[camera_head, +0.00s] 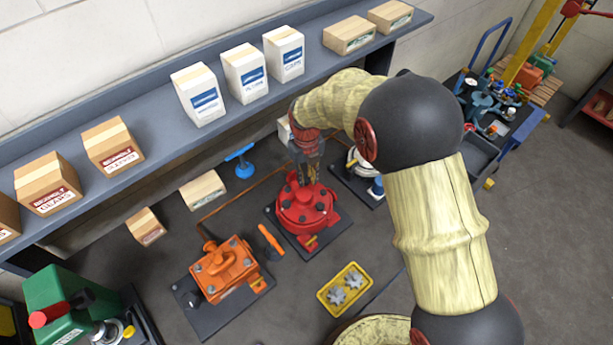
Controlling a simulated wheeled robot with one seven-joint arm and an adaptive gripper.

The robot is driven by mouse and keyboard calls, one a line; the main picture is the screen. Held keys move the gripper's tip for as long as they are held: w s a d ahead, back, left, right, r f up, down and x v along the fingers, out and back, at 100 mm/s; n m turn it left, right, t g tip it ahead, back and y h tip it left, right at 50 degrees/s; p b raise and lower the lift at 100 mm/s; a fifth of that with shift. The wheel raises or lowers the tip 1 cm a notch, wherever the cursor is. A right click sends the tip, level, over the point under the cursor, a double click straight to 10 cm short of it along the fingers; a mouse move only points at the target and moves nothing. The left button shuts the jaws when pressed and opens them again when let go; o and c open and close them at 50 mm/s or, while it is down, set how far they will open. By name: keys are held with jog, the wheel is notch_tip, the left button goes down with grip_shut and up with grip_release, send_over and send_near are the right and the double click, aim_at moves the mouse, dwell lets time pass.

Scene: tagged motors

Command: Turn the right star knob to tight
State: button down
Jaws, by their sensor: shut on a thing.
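My gripper (309,174) reaches down onto the top of a round red motor (304,208) in the middle of the view. It is shut on a part at the motor's top. The fingers hide that part, so I cannot tell its shape or how far it is turned. The red motor has several grey bolt heads around its rim and sits on a dark base plate (338,222). Two grey star-shaped pieces, a left one (337,295) and a right one (354,280), lie in a yellow tray (326,305) on the floor, apart from my gripper.
An orange motor (226,270) on a dark plate stands left of the red one, with an orange-handled object (270,241) between them. A grey shelf (150,172) with several boxes runs behind. A green machine (62,305) stands at lower left.

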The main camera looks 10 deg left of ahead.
aim_at(306, 180)
jog(key=shift+w+a+r, duration=0.15)
jog(key=shift+w+r, duration=0.1)
jog(key=shift+r, duration=0.1)
jog(key=c, duration=2)
grip_release()
jog(key=o, duration=0.4)
jog(key=shift+s+f, duration=0.2)
jog(key=shift+f, duration=0.05)
jog(key=shift+r, duration=0.1)
notch_tip(306, 180, up, 7)
jog(key=shift+r, duration=0.15)
